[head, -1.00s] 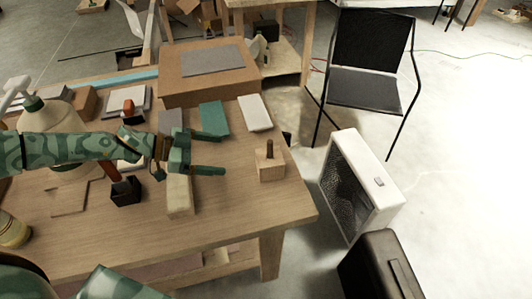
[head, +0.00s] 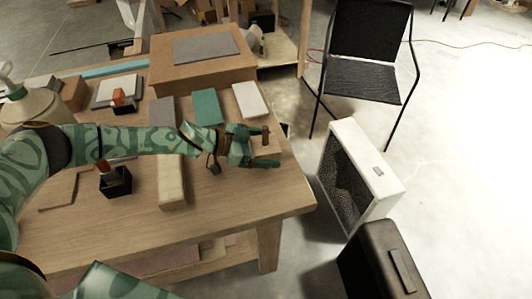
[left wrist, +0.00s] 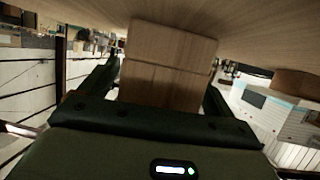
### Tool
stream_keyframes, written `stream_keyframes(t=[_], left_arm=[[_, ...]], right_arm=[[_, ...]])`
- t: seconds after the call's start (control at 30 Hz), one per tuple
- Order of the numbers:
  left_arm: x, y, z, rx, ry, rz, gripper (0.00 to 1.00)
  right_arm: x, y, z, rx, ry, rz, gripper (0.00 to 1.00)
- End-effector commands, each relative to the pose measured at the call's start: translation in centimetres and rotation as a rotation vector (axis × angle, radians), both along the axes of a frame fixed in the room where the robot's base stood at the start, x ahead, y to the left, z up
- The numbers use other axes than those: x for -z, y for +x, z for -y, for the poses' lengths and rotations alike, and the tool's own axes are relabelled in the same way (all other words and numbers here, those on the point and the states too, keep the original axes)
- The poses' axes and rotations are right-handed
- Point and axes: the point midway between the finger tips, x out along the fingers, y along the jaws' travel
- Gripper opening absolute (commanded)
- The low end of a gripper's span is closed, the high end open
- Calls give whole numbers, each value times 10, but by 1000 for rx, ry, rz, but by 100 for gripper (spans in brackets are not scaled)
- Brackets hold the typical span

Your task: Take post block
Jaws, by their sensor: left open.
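The post block is a pale wooden block (head: 266,149) with a short brown post (head: 265,135) standing up from it, near the right end of the wooden table. My left gripper (head: 268,149) reaches it from the left and hides part of it in the head view. The fingers are open, one on each side of the block. In the left wrist view the block (left wrist: 165,65) fills the space between the two fingers. Whether the fingers touch it I cannot tell. My right gripper is not in view.
A long pale block (head: 172,185) and a black holder (head: 115,182) stand on the table (head: 215,215). Grey, green (head: 206,107) and white (head: 251,100) slabs lie behind my arm, before a cardboard box (head: 205,68). A white heater (head: 365,165) and black chair (head: 366,80) stand right.

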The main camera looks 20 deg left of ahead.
Motion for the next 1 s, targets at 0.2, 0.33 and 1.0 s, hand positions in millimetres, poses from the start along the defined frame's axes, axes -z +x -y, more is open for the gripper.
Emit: stream_keyframes(t=[0.2,0.33,1.0], left_arm=[[1,1,2,-1,0,0,89],[1,1,2,0,0,-1,64],[-36,2,2,0,0,4,37]], right_arm=[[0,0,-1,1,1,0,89],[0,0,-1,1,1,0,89],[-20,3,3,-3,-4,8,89]])
